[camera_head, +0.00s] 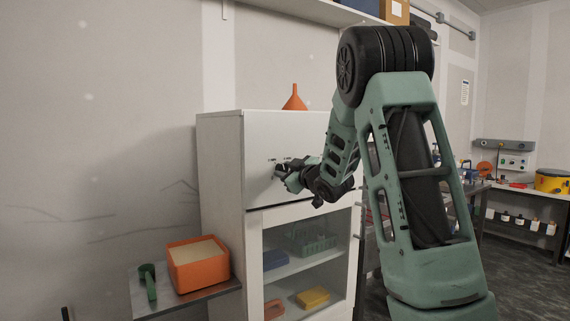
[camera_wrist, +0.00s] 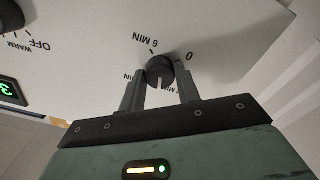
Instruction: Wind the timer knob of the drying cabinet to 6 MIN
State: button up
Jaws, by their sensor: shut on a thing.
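The drying cabinet (camera_head: 222,165) is white, with a plain upper panel and a glass door below. In the wrist view the round dark timer knob (camera_wrist: 160,68) sits on its white panel (camera_wrist: 110,45). Labels around it include "6 MIN" and "0", seen upside down; others are partly covered by my fingers. A pale line shows on the knob's lower side in the picture, away from the "6 MIN" label. My gripper (camera_wrist: 161,77) is shut on the knob, one finger on each side. In the head view my gripper (camera_head: 281,172) is at the panel and hides the knob.
A second dark knob (camera_wrist: 10,16) with "OFF" and "WARM" labels and a green display (camera_wrist: 6,88) are at the left of the wrist view. An orange funnel (camera_head: 294,99) stands on the cabinet.

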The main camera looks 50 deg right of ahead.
jog(key=m+p, duration=0.3)
jog(key=m, duration=0.3)
jog(key=shift+r+m, duration=0.15)
jog(key=shift+m, duration=0.15)
jog(key=shift+m+p, duration=0.3)
jog(key=shift+m, duration=0.6)
jog(key=shift+f, duration=0.2)
jog(key=o, duration=1)
jog(key=shift+b, duration=0.3)
